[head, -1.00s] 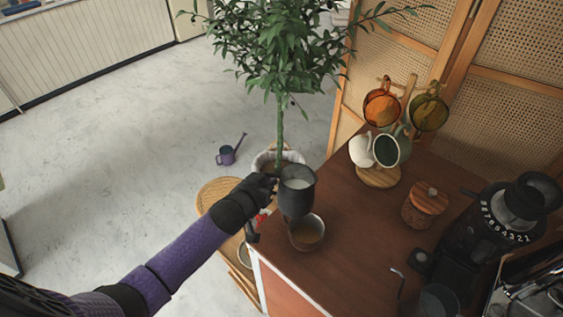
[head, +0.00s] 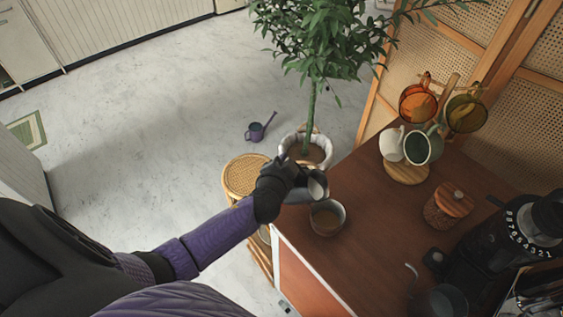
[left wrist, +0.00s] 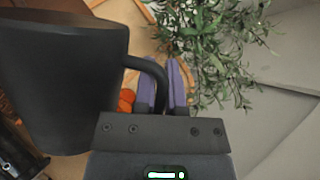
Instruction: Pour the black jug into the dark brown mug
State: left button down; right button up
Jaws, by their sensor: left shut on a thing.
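My left gripper (head: 291,174) is shut on the handle of the black jug (head: 310,189). The jug is tilted, with its pale-looking mouth facing right, just behind and above the dark brown mug (head: 327,218). The mug stands upright near the left edge of the counter and has brown liquid in it. I cannot make out a stream between jug and mug. In the left wrist view the jug (left wrist: 60,85) fills the left side, and its handle runs to the purple finger pads (left wrist: 165,85). The right gripper is out of view.
A mug tree (head: 447,95) with several mugs stands at the back of the wooden counter (head: 370,240). A lidded wooden pot (head: 448,204) and a black grinder (head: 500,235) are to the right. A potted plant (head: 313,110) and wicker stool (head: 245,175) stand beyond the counter's left edge.

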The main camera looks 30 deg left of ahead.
pick_arm(q)
jog(key=shift+d+r+m+y, duration=0.4)
jog(key=shift+d+r+m, duration=0.25)
jog(key=shift+m, duration=0.05)
jog(key=shift+w+d+r+m+y+p, duration=0.1)
jog(key=shift+d+r+m+y+p, duration=0.2)
jog(key=shift+d+r+m+y, duration=0.35)
jog(key=shift+w+d+r+m+t+y, duration=0.1)
jog(key=shift+d+r+m+t+y, duration=0.2)
jog(key=shift+d+r+m, duration=0.35)
jog(key=shift+s+d+r+m+t+y, duration=0.15)
jog(key=shift+d+r+m+y, duration=0.15)
jog(key=shift+d+m, duration=0.45)
jog(key=shift+w+d+r+m+t+y, duration=0.2)
jog(key=shift+d+r+m, duration=0.3)
jog(key=shift+d, duration=0.4)
